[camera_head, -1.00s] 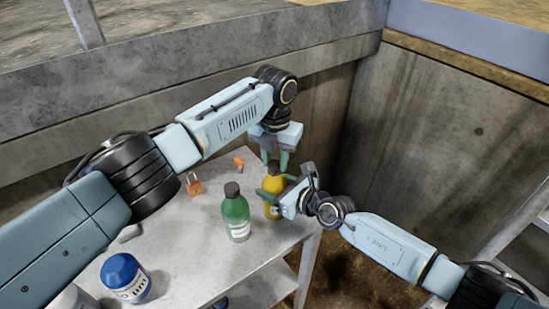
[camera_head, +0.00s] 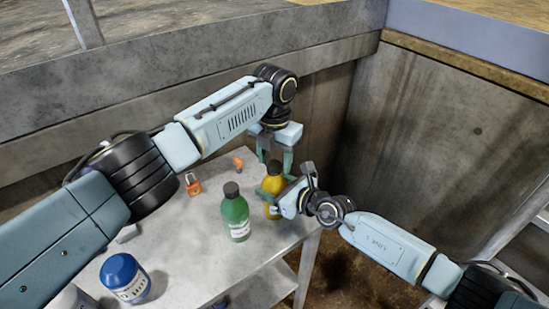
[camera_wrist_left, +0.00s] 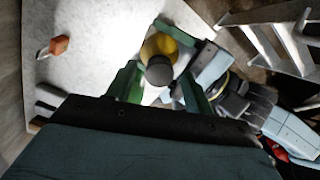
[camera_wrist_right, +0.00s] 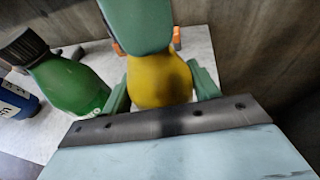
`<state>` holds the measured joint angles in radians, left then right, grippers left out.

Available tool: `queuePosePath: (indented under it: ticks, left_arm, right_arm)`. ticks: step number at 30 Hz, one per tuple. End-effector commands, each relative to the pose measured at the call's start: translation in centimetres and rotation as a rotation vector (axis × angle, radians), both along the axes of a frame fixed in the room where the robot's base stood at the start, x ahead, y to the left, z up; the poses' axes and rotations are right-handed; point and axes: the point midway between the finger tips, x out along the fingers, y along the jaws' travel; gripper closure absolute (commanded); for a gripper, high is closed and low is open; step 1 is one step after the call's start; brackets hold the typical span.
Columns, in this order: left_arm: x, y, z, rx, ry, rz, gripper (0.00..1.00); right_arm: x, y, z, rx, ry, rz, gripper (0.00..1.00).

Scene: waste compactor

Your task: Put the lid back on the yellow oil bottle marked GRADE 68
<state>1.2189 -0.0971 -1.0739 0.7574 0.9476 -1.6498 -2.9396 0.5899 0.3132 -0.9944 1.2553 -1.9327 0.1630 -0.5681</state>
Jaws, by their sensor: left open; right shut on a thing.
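The yellow bottle (camera_head: 272,186) stands upright near the table's right edge; its marking is not readable. A dark lid (camera_head: 274,167) sits on its top; in the left wrist view the lid (camera_wrist_left: 159,71) appears over the mouth. I cannot tell whether it is tight. My left gripper (camera_head: 275,160) points down from above, open, its fingers apart on either side of the lid. My right gripper (camera_head: 276,200) is shut on the yellow bottle's body from the right. In the right wrist view a left finger hides the top of the yellow bottle (camera_wrist_right: 160,85).
A green bottle (camera_head: 236,215) with a dark cap stands close left of the yellow one. An orange padlock (camera_head: 193,186) and a small orange item (camera_head: 238,163) lie farther back on the grey table (camera_head: 190,240). A concrete wall stands behind.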

Motion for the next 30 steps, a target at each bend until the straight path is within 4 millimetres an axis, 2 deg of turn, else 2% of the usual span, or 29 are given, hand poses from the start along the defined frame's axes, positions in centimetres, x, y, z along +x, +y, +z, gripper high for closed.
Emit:
queuePosePath:
  ticks: [9, 17, 18, 21, 26, 30]
  left_arm:
    - [0.1, 0.0, 3.9, -0.001, -0.002, 0.000, 0.48]
    - [0.0, 0.0, 4.2, 0.000, 0.000, 0.001, 0.48]
    - [0.0, 0.0, 4.2, 0.000, 0.000, 0.001, 0.51]
    - [0.0, 0.0, 4.2, 0.000, 0.000, 0.018, 0.51]
    - [0.0, 0.0, 4.3, 0.000, -0.001, 0.158, 0.51]
    - [0.0, 0.0, 4.5, 0.000, -0.001, 0.397, 0.51]
  right_arm:
    - [0.0, 0.0, 0.0, 0.001, -0.001, 0.000, 1.00]
    - [0.0, 0.0, 0.0, 0.001, -0.001, 0.000, 1.00]
    - [0.0, 0.0, 0.0, 0.001, -0.001, 0.000, 1.00]
    - [0.0, 0.0, 0.0, 0.001, -0.001, 0.000, 1.00]
    - [0.0, 0.0, 0.0, 0.001, -0.001, 0.000, 1.00]
    - [0.0, 0.0, 0.0, 0.001, -0.001, 0.000, 1.00]
